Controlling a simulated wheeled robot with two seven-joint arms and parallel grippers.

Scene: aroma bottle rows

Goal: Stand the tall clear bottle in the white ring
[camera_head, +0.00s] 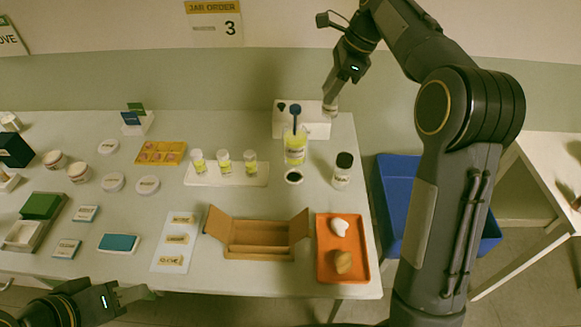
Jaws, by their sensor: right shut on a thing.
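My right gripper (331,96) is at the back right of the table, shut on a small pale, clear-looking thing (330,109) beside the white box. The gripper hides part of it, and I cannot tell whether it is the tall clear bottle. A clear bottle with a black cap (342,171) stands upright on the table in front of that gripper.
A clear vessel with yellow liquid and a blue top (295,150) stands behind the ring. A white tray (226,180) with several yellow-filled jars is to the left. An open brown box (258,238) and orange tray (342,268) are in front. The white box (316,127) is behind.

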